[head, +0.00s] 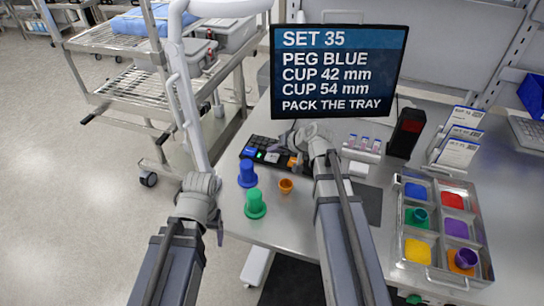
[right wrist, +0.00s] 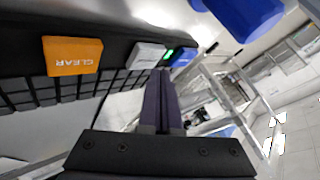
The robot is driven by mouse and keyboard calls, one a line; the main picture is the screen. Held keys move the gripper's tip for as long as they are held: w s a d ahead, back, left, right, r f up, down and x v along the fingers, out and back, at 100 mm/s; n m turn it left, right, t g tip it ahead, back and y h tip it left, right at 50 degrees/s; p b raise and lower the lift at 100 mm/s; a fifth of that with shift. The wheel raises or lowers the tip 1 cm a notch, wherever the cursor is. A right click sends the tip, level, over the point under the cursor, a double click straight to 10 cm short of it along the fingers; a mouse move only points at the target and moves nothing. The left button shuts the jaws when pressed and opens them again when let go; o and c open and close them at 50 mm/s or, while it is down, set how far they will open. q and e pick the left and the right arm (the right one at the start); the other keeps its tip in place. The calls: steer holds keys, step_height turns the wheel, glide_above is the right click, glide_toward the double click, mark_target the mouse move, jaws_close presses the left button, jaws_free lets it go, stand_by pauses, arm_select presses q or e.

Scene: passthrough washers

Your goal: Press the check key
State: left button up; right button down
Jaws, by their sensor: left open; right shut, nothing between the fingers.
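A black keypad (head: 254,141) lies on the bench below the screen. It has an orange CLEAR key (right wrist: 73,56), a pale grey key (right wrist: 147,55), a lit green light (right wrist: 169,54) and a blue key (right wrist: 183,57). No legible label marks the check key. My right gripper (right wrist: 160,74) is shut and empty, its tips by the pale grey key and the green light. I cannot tell whether they touch. In the head view my right wrist partly covers the keypad.
The screen (head: 338,100) reads SET 35, PEG BLUE, CUP 42 mm, CUP 54 mm, PACK THE TRAY. A blue peg-like piece (head: 247,175), a green one (head: 255,205) and a small orange cup (head: 286,186) stand before the keypad. A compartment tray (head: 398,240) is at the right.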

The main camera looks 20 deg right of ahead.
mark_target(274, 158)
steer(key=shift+f, duration=0.15)
steer(key=shift+f+b, duration=0.3)
steer(key=shift+b, duration=0.1)
steer(key=shift+f+b, duration=0.45)
steer(key=shift+b, duration=0.05)
stand_by(0.4)
steer(key=shift+r, duration=0.1)
steer(key=shift+r+p, duration=0.8)
steer(key=shift+p, duration=0.15)
step_height(274, 158, up, 5)
steer(key=p, duration=0.5)
steer(key=shift+r, duration=0.1)
